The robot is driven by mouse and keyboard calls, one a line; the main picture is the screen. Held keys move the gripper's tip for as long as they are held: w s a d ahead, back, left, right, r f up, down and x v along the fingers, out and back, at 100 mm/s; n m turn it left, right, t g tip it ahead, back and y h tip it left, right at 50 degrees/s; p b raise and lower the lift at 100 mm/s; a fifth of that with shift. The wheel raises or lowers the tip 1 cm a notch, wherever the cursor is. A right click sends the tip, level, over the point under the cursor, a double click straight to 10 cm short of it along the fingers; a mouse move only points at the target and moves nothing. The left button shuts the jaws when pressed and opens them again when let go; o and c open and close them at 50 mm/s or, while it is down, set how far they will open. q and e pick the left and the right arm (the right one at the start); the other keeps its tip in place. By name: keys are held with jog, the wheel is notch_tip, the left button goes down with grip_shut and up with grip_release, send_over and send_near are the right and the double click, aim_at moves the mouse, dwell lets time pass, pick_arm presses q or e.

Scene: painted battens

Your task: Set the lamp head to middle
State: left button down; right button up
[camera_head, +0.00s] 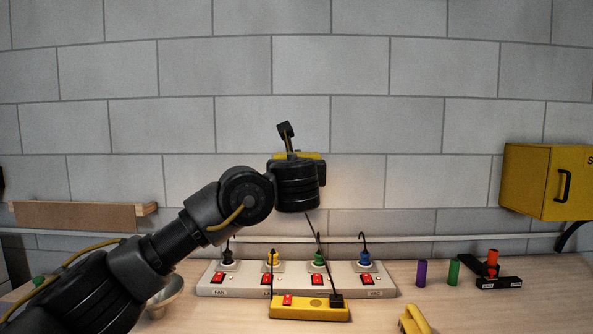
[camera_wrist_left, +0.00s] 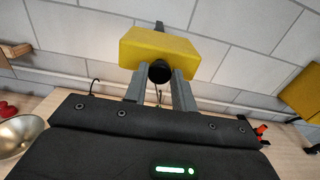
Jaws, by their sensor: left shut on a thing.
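The yellow lamp head (camera_head: 312,156) shows mostly hidden behind my left gripper (camera_head: 296,180) in the head view, with a black jointed piece sticking up above it. A thin dark stem runs from behind the gripper down to the yellow lamp base (camera_head: 308,311), which has a red switch. In the left wrist view the lamp head (camera_wrist_left: 172,47) is a yellow block, slightly tilted. Its round black knob (camera_wrist_left: 159,72) sits between the fingers of my left gripper (camera_wrist_left: 160,84), which are shut on it.
A white power strip (camera_head: 215,291) with plugs and red switches stands behind the base. Purple (camera_head: 421,273) and green (camera_head: 453,272) cylinders stand to the right. A yellow wall cabinet (camera_head: 535,180) is at right, a wooden shelf (camera_head: 75,215) at left, a metal bowl (camera_wrist_left: 22,136) at lower left.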

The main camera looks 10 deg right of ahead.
pick_arm(q)
jog(key=shift+w+a+r, duration=0.1)
jog(key=shift+a+r, duration=0.15)
jog(key=c, duration=1.5)
grip_release()
jog(key=shift+c, duration=0.2)
jog(key=shift+o, duration=1.1)
jog(key=shift+w, duration=0.1)
jog(key=shift+o, duration=0.9)
jog(key=shift+f, duration=0.15)
jog(key=s+a+b, duration=0.1)
jog(key=s+b, duration=0.1)
jog(key=s, duration=0.8)
jog(key=shift+s+a, duration=0.2)
jog(key=shift+s, duration=0.15)
pick_arm(e)
jog(key=shift+w+d+f, duration=0.85)
jog(key=shift+w+f, duration=0.25)
jog(key=shift+a, duration=0.1)
